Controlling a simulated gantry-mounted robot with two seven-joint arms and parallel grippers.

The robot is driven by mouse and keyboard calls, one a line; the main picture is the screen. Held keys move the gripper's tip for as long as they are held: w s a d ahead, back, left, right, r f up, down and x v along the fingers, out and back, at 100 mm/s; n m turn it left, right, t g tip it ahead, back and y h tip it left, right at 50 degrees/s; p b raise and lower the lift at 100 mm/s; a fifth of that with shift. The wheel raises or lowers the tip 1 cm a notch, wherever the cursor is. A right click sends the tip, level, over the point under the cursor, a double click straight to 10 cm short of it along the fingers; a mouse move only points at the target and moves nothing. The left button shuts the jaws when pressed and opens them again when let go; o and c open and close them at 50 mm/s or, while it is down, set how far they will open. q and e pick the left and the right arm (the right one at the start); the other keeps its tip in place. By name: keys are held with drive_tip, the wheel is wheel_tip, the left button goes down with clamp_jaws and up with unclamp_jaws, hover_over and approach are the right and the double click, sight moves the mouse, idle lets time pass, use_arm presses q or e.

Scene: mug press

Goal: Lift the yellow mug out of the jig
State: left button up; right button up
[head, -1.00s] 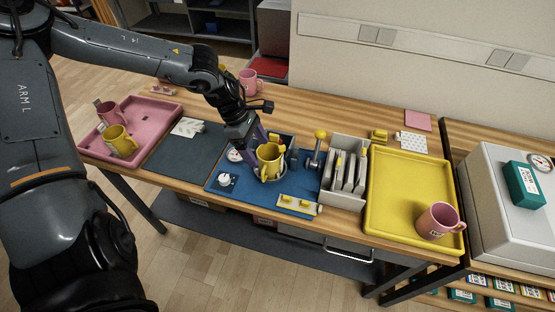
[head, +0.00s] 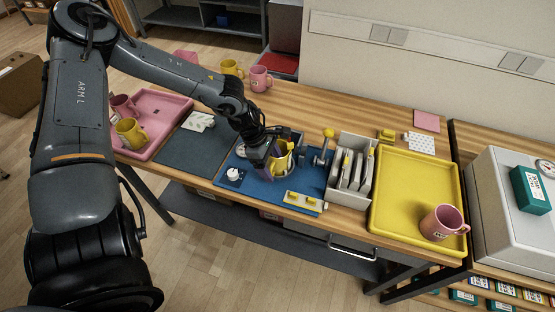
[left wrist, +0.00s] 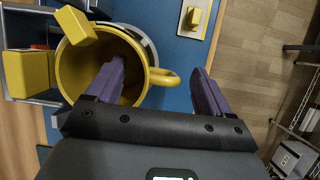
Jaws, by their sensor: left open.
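The yellow mug (head: 283,163) stands in the jig (head: 297,139) on the blue mat, partly hidden by my left gripper in the head view. In the left wrist view the yellow mug (left wrist: 88,62) shows its open mouth, with its handle pointing right. My left gripper (head: 265,172) is open at the mug's near left side. In the left wrist view its purple fingers (left wrist: 158,85) are spread either side of the handle: one overlaps the mug's mouth, the other lies beyond the handle. I cannot tell whether either touches. My right gripper is not in view.
A lever with a yellow knob (head: 328,132) and a grey rack (head: 350,172) stand right of the jig. A yellow tray (head: 405,180) holds a pink mug (head: 441,222). A pink tray (head: 158,108) holds another yellow mug (head: 130,132). The dark mat (head: 185,153) has free room.

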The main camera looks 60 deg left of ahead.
use_arm(q)
drive_tip(key=shift+d+f, duration=0.15)
drive_tip(key=shift+f, duration=0.2)
drive_tip(key=shift+w, duration=0.1)
drive_tip(key=c, duration=1.5)
drive_tip(key=shift+o, duration=0.2)
drive_tip(key=shift+r, duration=0.15)
